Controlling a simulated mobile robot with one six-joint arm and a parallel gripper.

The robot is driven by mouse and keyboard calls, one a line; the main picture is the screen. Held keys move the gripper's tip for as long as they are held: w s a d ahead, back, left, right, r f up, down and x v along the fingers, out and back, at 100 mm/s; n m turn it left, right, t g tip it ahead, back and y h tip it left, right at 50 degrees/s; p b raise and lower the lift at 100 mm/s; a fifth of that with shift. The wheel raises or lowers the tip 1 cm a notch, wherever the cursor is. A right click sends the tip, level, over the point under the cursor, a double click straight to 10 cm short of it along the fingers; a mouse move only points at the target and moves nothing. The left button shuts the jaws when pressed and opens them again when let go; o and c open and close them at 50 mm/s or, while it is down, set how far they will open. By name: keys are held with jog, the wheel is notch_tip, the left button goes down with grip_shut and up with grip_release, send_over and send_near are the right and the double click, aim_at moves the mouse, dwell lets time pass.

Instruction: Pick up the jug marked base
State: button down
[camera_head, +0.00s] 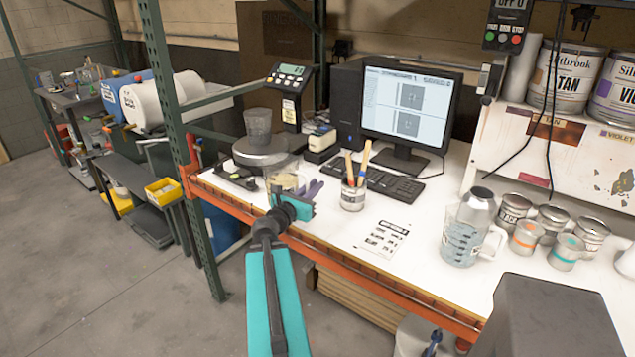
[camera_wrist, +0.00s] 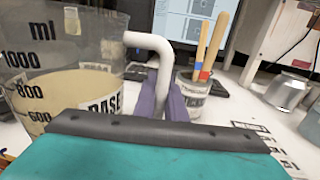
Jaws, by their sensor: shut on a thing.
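The jug marked BASE (camera_wrist: 62,70) is a clear measuring jug with ml marks and pale cream liquid. It fills the left of the wrist view and looks upright. Its white bent handle (camera_wrist: 150,42) passes down between the purple fingers of my gripper (camera_wrist: 165,102). My gripper is shut on this handle. In the head view the jug (camera_head: 284,180) is partly hidden behind my gripper (camera_head: 312,190), near the front edge of the white bench. I cannot tell whether the jug's bottom touches the bench.
A scale with a dark cup (camera_head: 258,128) stands just behind the jug. A can of brushes (camera_head: 353,195) and a keyboard (camera_head: 395,184) are to the right. A clear jug with bluish contents (camera_head: 460,240) and several small cans (camera_head: 525,238) stand farther right. A green rack post (camera_head: 172,120) rises at left.

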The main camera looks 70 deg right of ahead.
aim_at(305, 176)
jog(key=shift+w+a+r+p, duration=0.15)
jog(key=shift+a+p, duration=0.7)
jog(key=shift+p, duration=1.25)
jog(key=shift+r, duration=0.1)
jog(key=shift+w+r+p, duration=0.15)
jog(key=shift+r+p, duration=2.8)
jog(key=shift+p, duration=0.1)
